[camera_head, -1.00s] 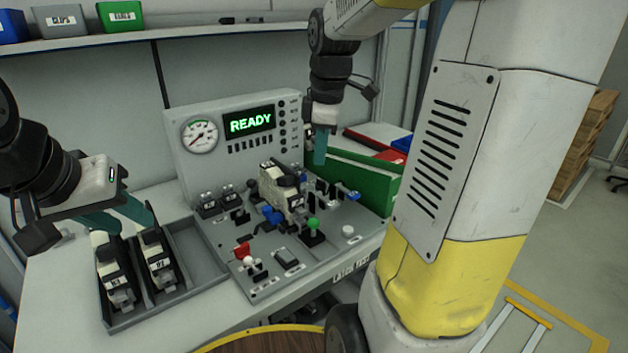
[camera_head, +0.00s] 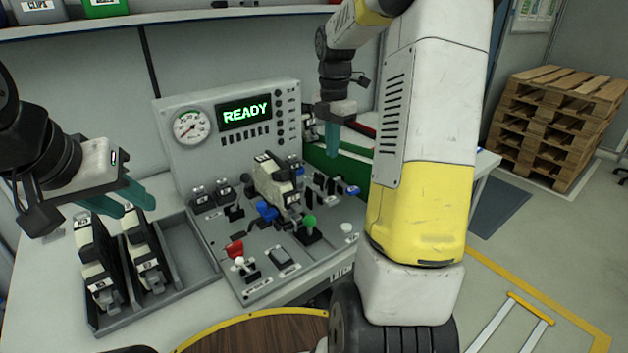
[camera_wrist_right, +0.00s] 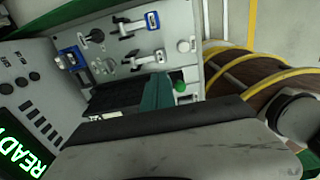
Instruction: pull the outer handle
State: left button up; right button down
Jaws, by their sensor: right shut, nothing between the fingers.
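A grey test panel (camera_head: 214,237) stands on the bench, with a holder and several small levers on it. Among them are a red-topped lever (camera_head: 235,248), a green-knobbed lever (camera_head: 309,222) and a blue handle (camera_head: 351,190) near its right edge. I cannot tell which is the outer handle. My right gripper (camera_head: 332,150) is shut and empty, above the back right of the panel. Its teal fingers (camera_wrist_right: 157,92) show in the right wrist view, over the panel with black and blue handles beyond. My left gripper (camera_head: 122,200) is open above the grey tray, apart from the panel.
A grey tray (camera_head: 190,255) holds two black-and-cream units (camera_head: 145,250); its right compartment is empty. A display (camera_head: 245,112) reads READY beside a round gauge (camera_head: 191,127). Wooden pallets (camera_head: 560,120) stand far right.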

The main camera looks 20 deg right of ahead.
aim_at(330, 199)
notch_tip(330, 199, down, 14)
jog(key=shift+r, duration=0.15)
dwell(0.5)
